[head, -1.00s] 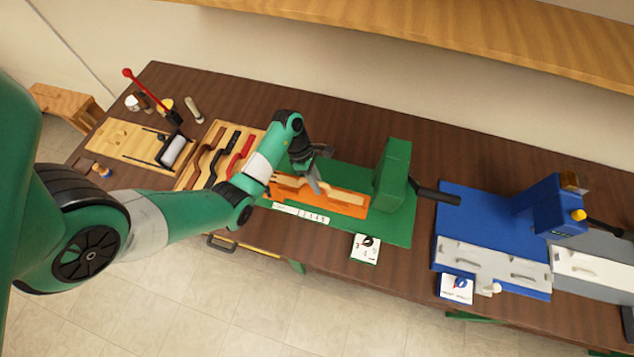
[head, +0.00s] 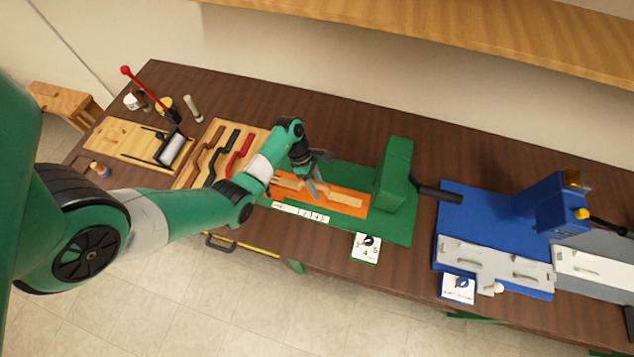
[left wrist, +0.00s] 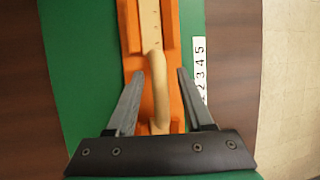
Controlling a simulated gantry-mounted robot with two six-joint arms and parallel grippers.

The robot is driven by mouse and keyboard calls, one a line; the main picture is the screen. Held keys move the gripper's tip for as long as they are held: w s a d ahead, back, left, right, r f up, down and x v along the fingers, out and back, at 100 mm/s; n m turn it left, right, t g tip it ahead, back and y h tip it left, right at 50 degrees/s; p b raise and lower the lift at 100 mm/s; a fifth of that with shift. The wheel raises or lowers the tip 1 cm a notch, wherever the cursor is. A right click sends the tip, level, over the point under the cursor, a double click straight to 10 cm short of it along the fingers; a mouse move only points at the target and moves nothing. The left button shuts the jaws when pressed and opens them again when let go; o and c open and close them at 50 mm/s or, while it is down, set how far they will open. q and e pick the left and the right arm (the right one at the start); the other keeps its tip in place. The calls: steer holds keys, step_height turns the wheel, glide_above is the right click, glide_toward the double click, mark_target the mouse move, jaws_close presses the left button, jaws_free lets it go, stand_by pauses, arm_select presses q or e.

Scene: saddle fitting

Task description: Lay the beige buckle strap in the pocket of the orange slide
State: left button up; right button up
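The beige buckle strap (head: 344,199) lies lengthwise along the orange slide (head: 352,211), which is on the green base. In the left wrist view the strap (left wrist: 158,85) runs between the raised orange side walls (left wrist: 131,28). Its near part is rounded and its far part is flat with small dots. My left gripper (head: 314,192) is over the slide. In the left wrist view its two fingers (left wrist: 158,88) stand apart on either side of the strap, with gaps to it. Whether the strap is fully down in the pocket is hard to tell. My right gripper is not in view.
A green press block (head: 393,172) with a dark handle stands just right of the slide. A wooden rack (head: 205,150) with brown, black and red straps lies to the left. A blue fixture (head: 490,207) is further right. A number strip (head: 300,212) borders the slide's front.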

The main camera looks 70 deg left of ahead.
arm_select(q)
steer(key=shift+r, duration=0.25)
steer(key=p+v, duration=0.4)
steer(key=v, duration=0.8)
steer(key=shift+f, duration=0.15)
